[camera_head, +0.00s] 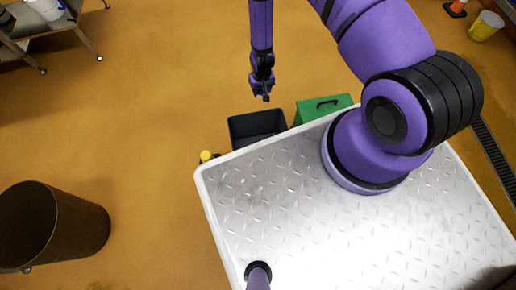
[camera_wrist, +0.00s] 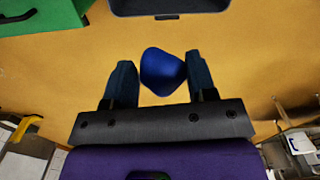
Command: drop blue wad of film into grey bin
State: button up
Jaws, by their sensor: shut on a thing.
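The blue wad of film (camera_wrist: 162,72) is a smooth, rounded lump between the two dark fingers of my gripper (camera_wrist: 160,66) in the wrist view. My gripper is shut on it. In the head view my gripper (camera_head: 265,96) hangs pointing down, and the wad cannot be made out there. The grey bin (camera_head: 257,141) is a dark, open, rectangular box on the floor, just below my gripper in the picture. Its rim also shows at the top edge of the wrist view (camera_wrist: 170,15), beyond the wad and apart from it.
A green box with a black handle (camera_head: 322,108) stands right beside the grey bin. A brown round bin (camera_head: 50,228) stands at the lower left. A metal table (camera_head: 35,43) is at the upper left, and a yellow bucket (camera_head: 486,26) at the upper right. The floor between is clear.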

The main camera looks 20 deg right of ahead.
jog(key=s+a+f, duration=0.1)
jog(key=s+f, duration=0.2)
jog(key=f, duration=0.7)
jog(key=s+a+f, duration=0.2)
jog(key=s+f, duration=0.2)
jog(key=f, duration=0.5)
jog(key=shift+f+m, duration=0.3)
jog(key=shift+f, duration=0.05)
jog(key=o, duration=1)
jog(key=shift+c, duration=0.2)
notch_tip(320, 180, up, 11)
jog(key=shift+f, duration=0.1)
